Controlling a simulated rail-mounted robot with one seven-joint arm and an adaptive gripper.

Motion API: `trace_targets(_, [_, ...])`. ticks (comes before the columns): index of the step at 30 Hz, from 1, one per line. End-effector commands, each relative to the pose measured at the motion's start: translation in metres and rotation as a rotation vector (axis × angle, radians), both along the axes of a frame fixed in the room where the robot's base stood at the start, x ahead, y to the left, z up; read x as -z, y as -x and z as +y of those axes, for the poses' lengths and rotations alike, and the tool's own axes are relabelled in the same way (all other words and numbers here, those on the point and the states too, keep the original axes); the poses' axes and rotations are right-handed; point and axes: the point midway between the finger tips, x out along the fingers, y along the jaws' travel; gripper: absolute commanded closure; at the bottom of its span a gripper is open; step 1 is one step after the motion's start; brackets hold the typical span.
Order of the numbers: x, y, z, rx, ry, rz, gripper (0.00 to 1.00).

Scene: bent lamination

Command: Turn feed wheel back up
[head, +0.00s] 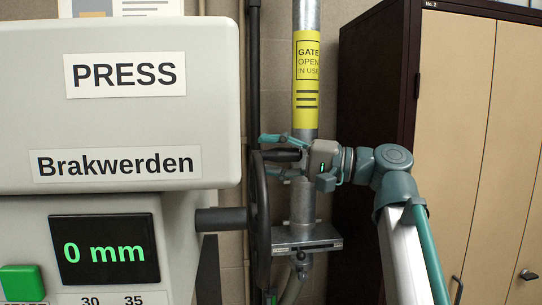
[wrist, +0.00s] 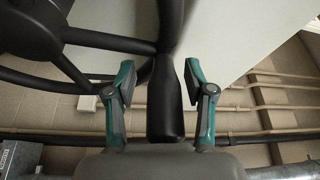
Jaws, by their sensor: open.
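The feed wheel (head: 259,225) is a black handwheel on a shaft at the press's right side, seen almost edge-on in the head view. In the wrist view its rim and spokes (wrist: 95,38) fill the upper left. Its black handle (head: 283,155) sticks out to the right near the top of the wheel. My gripper (head: 272,154) reaches in from the right with one finger above the handle and one below. In the wrist view the handle (wrist: 165,108) lies between the open fingers of my gripper (wrist: 159,78), with gaps on both sides.
The grey press (head: 215,110) stands at left, its display (head: 105,252) reading 0 mm. A metal pipe (head: 306,18) with a yellow gate label (head: 307,75) rises behind my gripper. A grey bracket (head: 307,240) sits below it. A tan-doored cabinet (head: 455,90) stands at right.

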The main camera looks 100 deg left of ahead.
Motion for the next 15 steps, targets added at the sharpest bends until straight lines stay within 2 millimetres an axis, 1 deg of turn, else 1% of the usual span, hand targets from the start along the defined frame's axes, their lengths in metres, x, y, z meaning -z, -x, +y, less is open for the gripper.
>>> trace_targets(4, [0.0,-0.006,-0.001,0.001,0.0,0.0,0.46])
trace_targets(8, [0.001,-0.022,-0.003,0.002,0.0,0.001,0.46])
trace_targets(15, [0.004,-0.067,-0.01,0.002,0.0,0.001,0.46])
